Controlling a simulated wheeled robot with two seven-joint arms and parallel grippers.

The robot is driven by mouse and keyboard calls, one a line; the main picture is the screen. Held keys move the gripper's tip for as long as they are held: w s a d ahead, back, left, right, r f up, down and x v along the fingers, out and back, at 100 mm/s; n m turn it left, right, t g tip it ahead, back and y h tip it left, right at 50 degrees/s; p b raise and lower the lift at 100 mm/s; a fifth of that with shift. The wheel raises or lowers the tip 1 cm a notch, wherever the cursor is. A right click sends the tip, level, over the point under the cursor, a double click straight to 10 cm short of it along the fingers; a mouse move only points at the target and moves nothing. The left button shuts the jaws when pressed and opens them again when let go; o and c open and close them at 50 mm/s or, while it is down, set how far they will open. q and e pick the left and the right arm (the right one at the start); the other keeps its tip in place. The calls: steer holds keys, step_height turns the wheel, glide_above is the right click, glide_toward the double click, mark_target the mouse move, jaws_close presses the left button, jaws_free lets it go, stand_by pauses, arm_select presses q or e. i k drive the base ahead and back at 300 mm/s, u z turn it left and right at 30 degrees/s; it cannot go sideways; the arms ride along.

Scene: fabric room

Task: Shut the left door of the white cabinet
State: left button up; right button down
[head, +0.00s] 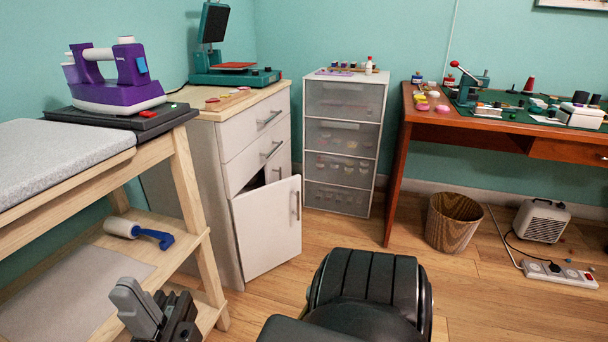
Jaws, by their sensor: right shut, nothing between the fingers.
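The white cabinet (198,150) with a pale wood top stands left of centre against the wall. Its left door (268,226) is partly open, swung out from its left edge, with a vertical handle (297,206) near its free edge. A dark gap shows above the door, and the door hides most of the inside. My right gripper (147,312) is at the bottom left, shut and empty. In the picture it is left of and lower than the door, apart from it, in front of the wooden bench. My left gripper is not in view.
The wooden bench (188,180) bears a purple iron (118,85). A drawer unit (343,105), brown desk (395,165) and wastebasket (453,222) stand right of the door. A black ribbed form fills the bottom centre; I cannot tell what it is. Floor (375,232) shows clear beyond it.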

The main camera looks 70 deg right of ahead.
mark_target(267, 219)
steer(key=k, duration=0.65)
steer(key=z, duration=0.75)
steer(key=i, duration=1)
steer(key=z, duration=0.35)
